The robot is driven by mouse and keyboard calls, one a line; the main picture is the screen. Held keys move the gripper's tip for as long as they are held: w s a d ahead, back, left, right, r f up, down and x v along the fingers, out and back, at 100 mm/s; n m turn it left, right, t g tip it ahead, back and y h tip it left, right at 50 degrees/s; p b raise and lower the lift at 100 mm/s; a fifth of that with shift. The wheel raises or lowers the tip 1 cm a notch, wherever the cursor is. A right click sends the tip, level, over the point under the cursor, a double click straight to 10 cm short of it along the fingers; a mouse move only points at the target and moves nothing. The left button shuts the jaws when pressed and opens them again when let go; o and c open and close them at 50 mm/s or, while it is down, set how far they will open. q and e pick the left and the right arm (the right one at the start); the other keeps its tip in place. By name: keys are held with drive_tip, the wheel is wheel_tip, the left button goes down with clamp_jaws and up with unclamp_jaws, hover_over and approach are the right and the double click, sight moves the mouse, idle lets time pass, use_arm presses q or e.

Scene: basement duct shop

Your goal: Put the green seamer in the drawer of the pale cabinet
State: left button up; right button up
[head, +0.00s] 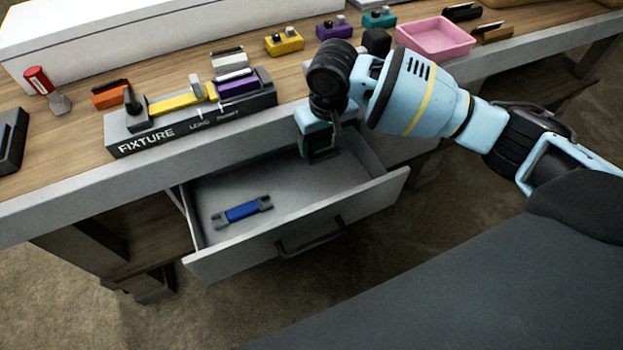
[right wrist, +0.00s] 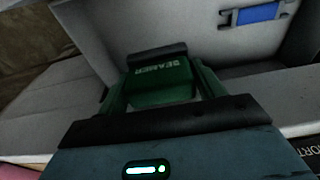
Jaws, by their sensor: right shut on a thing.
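The green seamer (head: 320,147) is held by my right gripper (head: 318,128) over the back part of the open drawer (head: 365,205), under the bench's front edge. In the right wrist view the seamer (right wrist: 160,85) shows its lettering between the fingers. My right gripper is shut on it. I cannot tell whether the seamer touches the drawer floor. The drawer is pulled out from the pale cabinet below the bench; most of the cabinet is hidden. My left gripper is not in view.
A blue tool with grey ends (head: 243,211) lies in the drawer's left part; the drawer floor to its right is clear. The bench holds a FIXTURE block (head: 190,125), a pink tray (head: 436,38), a red-handled tool (head: 40,80) and several small coloured tools.

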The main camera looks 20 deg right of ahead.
wheel_tip(320, 180, down, 9)
drive_tip(key=shift+r+b, duration=0.15)
drive_tip(key=shift+b, duration=0.6)
drive_tip(key=shift+f, duration=0.5)
wheel_tip(320, 180, down, 3)
drive_tip(key=shift+f+b, duration=0.1)
drive_tip(key=shift+b, duration=0.35)
drive_tip(key=shift+f, duration=0.2)
drive_tip(key=shift+f, duration=0.1)
drive_tip(key=o, duration=1)
